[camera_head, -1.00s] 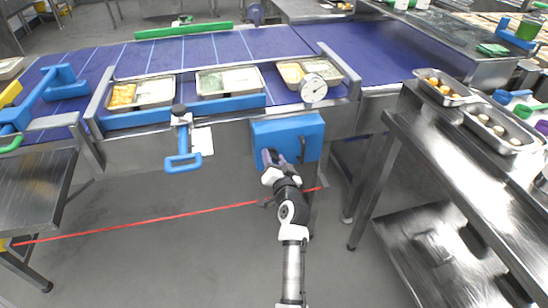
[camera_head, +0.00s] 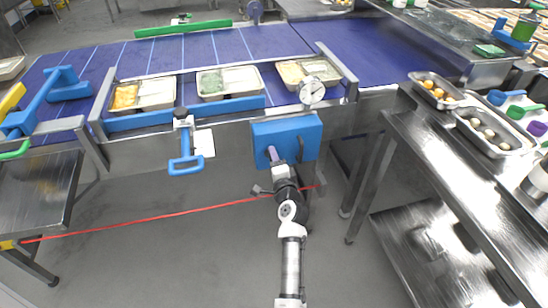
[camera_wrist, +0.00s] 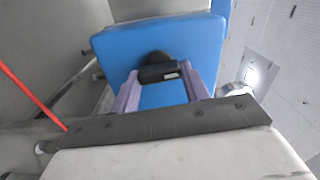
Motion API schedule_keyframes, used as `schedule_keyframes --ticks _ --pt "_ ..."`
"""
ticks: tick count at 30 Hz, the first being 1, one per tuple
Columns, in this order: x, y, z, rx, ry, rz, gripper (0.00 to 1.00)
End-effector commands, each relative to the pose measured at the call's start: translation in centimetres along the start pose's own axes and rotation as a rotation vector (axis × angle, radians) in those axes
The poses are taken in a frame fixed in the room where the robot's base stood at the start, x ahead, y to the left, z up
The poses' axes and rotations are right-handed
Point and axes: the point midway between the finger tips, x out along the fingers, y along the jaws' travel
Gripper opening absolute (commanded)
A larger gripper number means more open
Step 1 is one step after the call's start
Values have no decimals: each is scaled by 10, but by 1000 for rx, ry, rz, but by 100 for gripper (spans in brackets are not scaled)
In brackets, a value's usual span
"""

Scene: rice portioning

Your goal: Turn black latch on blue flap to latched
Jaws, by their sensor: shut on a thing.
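The blue flap (camera_head: 297,130) hangs at the front of the conveyor frame, to the right of centre in the head view. It fills the upper middle of the wrist view (camera_wrist: 150,42). The black latch (camera_wrist: 158,72) is on the flap's face, with its bar lying roughly crosswise in the wrist view. My gripper (camera_head: 271,155) reaches up to the flap from below. In the wrist view its two purple fingers (camera_wrist: 163,88) stand on either side of the latch and are shut on it. In the head view the latch is mostly hidden by my gripper.
A blue handle (camera_head: 185,163) hangs from the frame to the left. A red line (camera_head: 150,217) crosses low behind my arm. A steel table (camera_head: 430,150) stands at the right. Food trays (camera_head: 143,107) sit on the conveyor above.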

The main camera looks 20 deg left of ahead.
Motion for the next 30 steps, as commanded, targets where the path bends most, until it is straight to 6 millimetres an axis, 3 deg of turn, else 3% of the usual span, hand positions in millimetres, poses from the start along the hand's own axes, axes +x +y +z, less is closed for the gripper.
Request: schedule_keyframes --ticks 9,23,24,29,30 --pt "0 0 0 97 1 0 23" --pt "0 1 0 112 0 0 23" --pt "0 1 0 112 0 0 47" --pt "0 1 0 111 0 0 67" --pt "0 1 0 111 0 0 67"
